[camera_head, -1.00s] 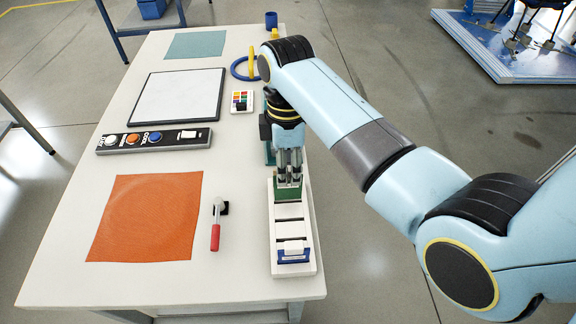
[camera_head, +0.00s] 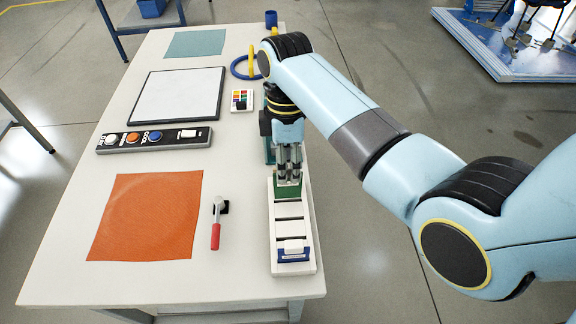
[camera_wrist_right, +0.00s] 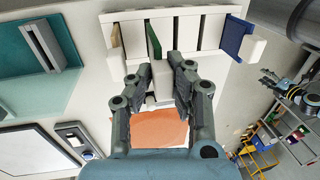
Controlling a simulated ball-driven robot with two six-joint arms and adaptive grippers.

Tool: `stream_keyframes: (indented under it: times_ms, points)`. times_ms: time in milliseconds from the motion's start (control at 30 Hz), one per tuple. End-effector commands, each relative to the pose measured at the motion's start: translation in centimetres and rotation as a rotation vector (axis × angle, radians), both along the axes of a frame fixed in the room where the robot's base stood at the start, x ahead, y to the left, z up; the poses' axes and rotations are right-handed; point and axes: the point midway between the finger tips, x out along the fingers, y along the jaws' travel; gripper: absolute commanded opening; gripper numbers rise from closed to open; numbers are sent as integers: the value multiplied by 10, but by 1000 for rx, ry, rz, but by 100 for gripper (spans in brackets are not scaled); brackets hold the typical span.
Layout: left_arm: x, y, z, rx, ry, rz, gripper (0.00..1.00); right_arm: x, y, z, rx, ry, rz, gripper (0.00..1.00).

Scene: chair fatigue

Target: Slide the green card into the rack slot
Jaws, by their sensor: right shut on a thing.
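The white rack (camera_head: 306,228) with dark slots lies near the table's right edge. The green card (camera_head: 287,192) is upright at the rack's far part, below my right gripper (camera_head: 288,168). In the right wrist view the green card (camera_wrist_right: 154,40) shows edge-on against the rack (camera_wrist_right: 192,30), across its width. There my right gripper (camera_wrist_right: 163,78) is shut on a white block that looks like the card's handle. I cannot tell how deep the card sits in a slot. My left gripper is out of view.
A blue card (camera_head: 292,256) with a white block stands at the rack's near end. Left of the rack are a red-handled lever (camera_head: 215,236) and an orange mat (camera_head: 146,218). A teal fixture (camera_wrist_right: 45,45) stands beyond the rack. A button panel (camera_head: 154,139) lies farther left.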

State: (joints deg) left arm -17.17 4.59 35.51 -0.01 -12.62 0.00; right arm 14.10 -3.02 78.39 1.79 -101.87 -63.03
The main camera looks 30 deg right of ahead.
Motion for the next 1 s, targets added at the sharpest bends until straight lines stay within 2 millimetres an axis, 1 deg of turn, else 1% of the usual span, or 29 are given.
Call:
stream_keyframes:
  times_ms: [267,1000]
  points:
    - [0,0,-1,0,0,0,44,0,0,-2,0,0,0,0]
    - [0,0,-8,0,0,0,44,0,0,-20,0,0,0,0]
